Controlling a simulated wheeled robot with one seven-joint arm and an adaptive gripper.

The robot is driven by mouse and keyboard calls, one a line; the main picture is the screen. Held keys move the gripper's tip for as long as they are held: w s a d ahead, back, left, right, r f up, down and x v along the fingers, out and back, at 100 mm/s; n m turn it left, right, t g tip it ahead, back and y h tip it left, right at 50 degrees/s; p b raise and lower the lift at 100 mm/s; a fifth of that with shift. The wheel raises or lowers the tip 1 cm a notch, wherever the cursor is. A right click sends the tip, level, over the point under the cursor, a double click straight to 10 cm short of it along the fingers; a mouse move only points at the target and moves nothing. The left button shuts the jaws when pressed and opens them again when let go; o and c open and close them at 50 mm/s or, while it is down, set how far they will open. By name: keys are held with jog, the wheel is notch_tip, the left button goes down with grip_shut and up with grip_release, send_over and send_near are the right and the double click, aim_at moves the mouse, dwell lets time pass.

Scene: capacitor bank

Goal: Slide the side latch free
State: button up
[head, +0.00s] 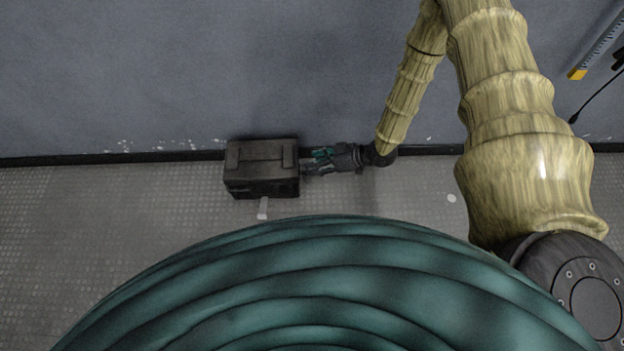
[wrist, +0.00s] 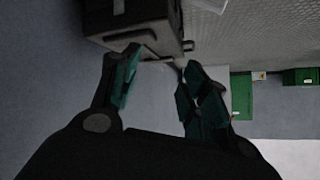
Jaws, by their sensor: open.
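A dark box (head: 262,170) with a lid stands on the floor by the wall in the head view. It also shows at the top of the wrist view (wrist: 128,20). My gripper (head: 315,161) is at the right side of the box, with its fingers pointing at it. In the wrist view my gripper (wrist: 156,75) is open, and nothing shows held between its green-padded fingers.
The wall (head: 150,70) rises close behind the box, with a dark skirting (head: 110,158) at its foot. The floor (head: 110,210) left of the box is clear. A small pale piece (head: 263,208) lies in front of it. Green objects (wrist: 241,95) show at right in the wrist view.

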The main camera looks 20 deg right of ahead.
jog(key=w+d+f+n+g+y+b, duration=0.2)
jog(key=w+d+f+n+y+b, duration=0.15)
jog(key=d+f+n+b, duration=0.6)
jog(key=w+a+f+m+b, duration=0.2)
jog(key=w+a+f+b, duration=0.1)
jog(key=a+f+b, duration=0.4)
jog(key=shift+a+f+m+b, duration=0.15)
jog(key=shift+a+m+b, duration=0.2)
jog(key=shift+a+b, duration=0.65)
jog(key=shift+a, duration=0.15)
grip_shut()
